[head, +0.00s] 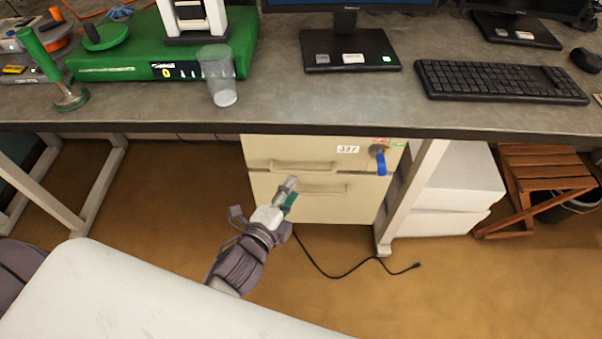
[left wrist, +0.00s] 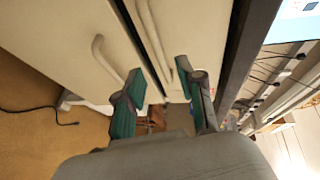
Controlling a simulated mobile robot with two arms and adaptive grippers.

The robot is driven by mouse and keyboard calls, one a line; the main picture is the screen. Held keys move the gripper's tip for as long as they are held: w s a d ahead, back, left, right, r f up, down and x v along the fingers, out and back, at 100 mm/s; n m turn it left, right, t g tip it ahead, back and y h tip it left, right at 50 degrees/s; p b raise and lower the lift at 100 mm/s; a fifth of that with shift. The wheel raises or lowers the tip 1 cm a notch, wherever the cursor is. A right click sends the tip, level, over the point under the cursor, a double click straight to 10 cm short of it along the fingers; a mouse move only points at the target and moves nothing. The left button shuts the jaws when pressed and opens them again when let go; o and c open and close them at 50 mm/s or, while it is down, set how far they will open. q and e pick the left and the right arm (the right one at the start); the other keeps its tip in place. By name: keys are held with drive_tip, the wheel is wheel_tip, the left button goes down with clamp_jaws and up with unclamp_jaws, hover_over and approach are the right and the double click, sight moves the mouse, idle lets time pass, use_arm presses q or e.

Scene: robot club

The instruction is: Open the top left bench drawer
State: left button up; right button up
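The beige drawer unit (head: 262,150) stands under the bench, with two drawer fronts that look closed. The upper drawer has a bar handle (head: 302,165); the lower one has a similar handle (head: 318,188). My left gripper (head: 290,193) is in front of the unit, near the lower handle in the picture. In the left wrist view, its two green-padded fingers (left wrist: 160,95) are spread with nothing held. The upper handle (left wrist: 152,40) shows ahead between the fingertips, and the lower handle (left wrist: 101,58) lies to the left. No clear contact shows. My right gripper is not in view.
A blue-tagged key (head: 381,163) hangs at the unit's upper right. The bench top (head: 300,105) overhangs the unit; a clear cup (head: 218,80) stands near its edge. A bench leg (head: 412,195) is right of the unit. A black cable (head: 345,273) lies on the floor.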

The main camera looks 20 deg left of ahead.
sight(277, 152)
use_arm(q)
drive_tip(key=x, duration=0.6)
drive_tip(key=shift+w, duration=0.3)
clamp_jaws()
